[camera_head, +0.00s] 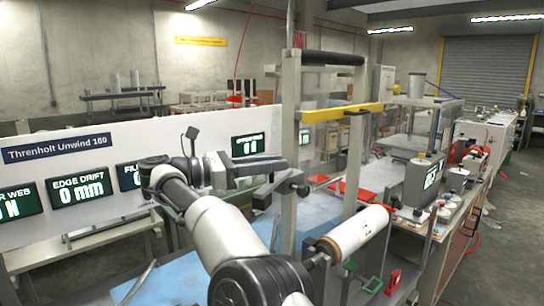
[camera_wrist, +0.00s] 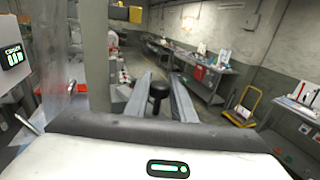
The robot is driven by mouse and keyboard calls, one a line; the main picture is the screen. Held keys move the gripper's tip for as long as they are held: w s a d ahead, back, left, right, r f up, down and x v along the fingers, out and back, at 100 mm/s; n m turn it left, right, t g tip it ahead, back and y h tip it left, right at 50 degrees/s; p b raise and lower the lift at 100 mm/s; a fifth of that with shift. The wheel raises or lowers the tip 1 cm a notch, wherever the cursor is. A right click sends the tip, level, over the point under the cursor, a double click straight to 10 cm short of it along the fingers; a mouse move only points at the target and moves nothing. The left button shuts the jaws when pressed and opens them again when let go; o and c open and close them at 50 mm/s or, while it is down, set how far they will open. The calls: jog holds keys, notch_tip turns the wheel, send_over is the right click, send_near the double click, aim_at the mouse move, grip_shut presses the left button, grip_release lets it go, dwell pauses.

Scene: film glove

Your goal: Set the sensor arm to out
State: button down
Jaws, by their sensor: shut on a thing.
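My gripper (camera_head: 283,174) reaches to the right in the head view, beside the tall grey upright of the unwind frame. In the wrist view its two grey fingers (camera_wrist: 160,82) stand on either side of a black round knob (camera_wrist: 158,91) on a short dark stem. The gripper is shut on this knob, which I take to be the sensor arm's handle. A small black end also shows past the fingers in the head view (camera_head: 302,190). The rest of the sensor arm is hidden or cannot be told apart, so its setting is unclear.
The grey upright (camera_head: 291,150) and yellow crossbar (camera_head: 341,113) stand close right of my gripper. A white roll (camera_head: 353,231) sticks out in front. A white panel (camera_head: 90,155) with displays, one reading "EDGE DRIFT 0 mm" (camera_head: 79,190), stands behind my arm. Benches line the right.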

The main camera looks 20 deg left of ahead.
dwell(0.3)
jog(key=c, duration=1.5)
grip_release()
jog(key=shift+w+d, duration=0.1)
jog(key=shift+f, duration=0.15)
